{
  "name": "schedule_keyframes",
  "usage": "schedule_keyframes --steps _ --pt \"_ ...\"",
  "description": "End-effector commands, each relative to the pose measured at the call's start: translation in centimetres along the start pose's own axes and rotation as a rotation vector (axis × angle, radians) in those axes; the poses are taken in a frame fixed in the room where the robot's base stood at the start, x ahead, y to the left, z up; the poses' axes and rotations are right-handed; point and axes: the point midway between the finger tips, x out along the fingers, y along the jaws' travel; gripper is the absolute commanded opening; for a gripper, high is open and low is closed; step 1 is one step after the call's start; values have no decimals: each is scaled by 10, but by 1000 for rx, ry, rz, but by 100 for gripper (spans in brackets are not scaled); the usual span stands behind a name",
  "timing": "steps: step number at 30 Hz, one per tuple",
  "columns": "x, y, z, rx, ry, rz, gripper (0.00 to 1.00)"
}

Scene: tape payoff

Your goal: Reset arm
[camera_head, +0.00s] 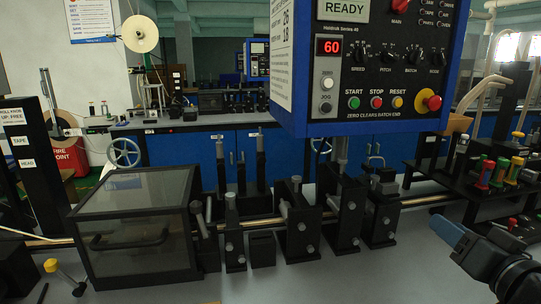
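My gripper (446,234) shows at the lower right, at the end of a black arm part cut off by the picture's edge. A grey-blue piece at its end points up and left over the grey bench top. I cannot make out two separate fingers, so whether it is open or shut is unclear. Nothing is seen hanging from it. It is apart from the black machine blocks (380,208) to its left.
A blue control panel (375,60) hangs over the bench, with a READY sign and a display reading 60. A clear-lidded black box (138,225) stands at left. A rack of coloured-handled tools (495,172) stands at right. Bare grey bench (350,270) lies in front.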

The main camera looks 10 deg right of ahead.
Motion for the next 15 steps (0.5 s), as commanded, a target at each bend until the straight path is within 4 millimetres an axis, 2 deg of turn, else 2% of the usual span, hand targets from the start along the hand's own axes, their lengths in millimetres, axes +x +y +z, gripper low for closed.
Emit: schedule_keyframes --steps 1,6,11,15 --pt "-11 0 25 -2 -18 13 38" --pt "-52 -3 84 -31 -43 47 38" --pt "-98 -7 130 -75 -70 68 38" --pt "-143 -12 161 -127 -94 75 38"
